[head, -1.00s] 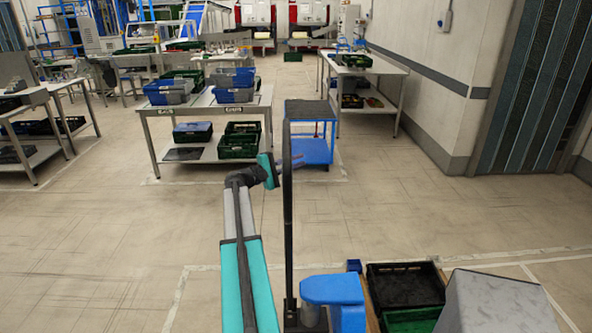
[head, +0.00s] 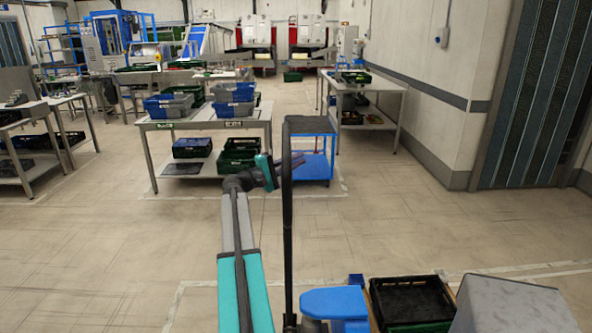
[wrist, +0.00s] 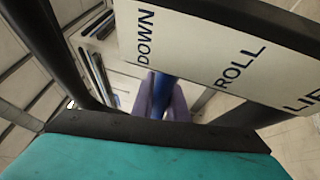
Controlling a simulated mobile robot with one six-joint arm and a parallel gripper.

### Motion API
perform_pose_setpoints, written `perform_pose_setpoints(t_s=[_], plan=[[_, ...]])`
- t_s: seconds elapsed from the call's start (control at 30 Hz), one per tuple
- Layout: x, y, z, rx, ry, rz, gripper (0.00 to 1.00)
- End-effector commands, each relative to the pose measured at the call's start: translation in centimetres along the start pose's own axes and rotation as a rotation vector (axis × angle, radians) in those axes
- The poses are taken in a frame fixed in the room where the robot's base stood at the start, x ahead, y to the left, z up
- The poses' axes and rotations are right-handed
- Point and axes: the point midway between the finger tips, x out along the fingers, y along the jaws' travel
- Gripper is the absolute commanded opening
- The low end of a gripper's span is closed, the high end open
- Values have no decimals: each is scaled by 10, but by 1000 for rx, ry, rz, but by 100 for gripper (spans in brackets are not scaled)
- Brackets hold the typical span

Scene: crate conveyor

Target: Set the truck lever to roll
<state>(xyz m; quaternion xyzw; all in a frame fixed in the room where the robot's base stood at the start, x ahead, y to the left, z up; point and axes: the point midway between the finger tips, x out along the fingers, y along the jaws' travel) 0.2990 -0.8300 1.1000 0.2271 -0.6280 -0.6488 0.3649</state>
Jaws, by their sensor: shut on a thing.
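The blue lever (wrist: 157,92) shows in the wrist view, between the fingers of my gripper (wrist: 163,102). My gripper is shut on it. A pale label plate (wrist: 190,45) lies just above, reading DOWN, ROLL and part of a third word. The lever sits under the plate's lower edge, nearest DOWN in the picture, with ROLL to its right. In the head view, my gripper (head: 284,167) is at the truck's tall black handle (head: 288,225), partly behind it. The lever is too small to make out there. The truck's blue body (head: 335,302) is at the bottom.
A black crate (head: 412,300) stands right of the truck's body, with a grey box (head: 515,303) beside it. A blue cart (head: 311,165) and a table (head: 205,124) with crates stand ahead. The floor to the left is open.

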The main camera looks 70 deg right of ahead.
Motion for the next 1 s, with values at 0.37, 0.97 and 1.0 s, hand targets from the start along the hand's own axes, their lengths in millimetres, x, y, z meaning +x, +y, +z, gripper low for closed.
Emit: perform_pose_setpoints(t_s=[0.37, 0.97, 1.0], plan=[[0, 0, 1, 17, -6, 5, 0], [-3, 1, 0, 15, -3, 7, 32], [-5, 1, 0, 15, -2, 7, 32]])
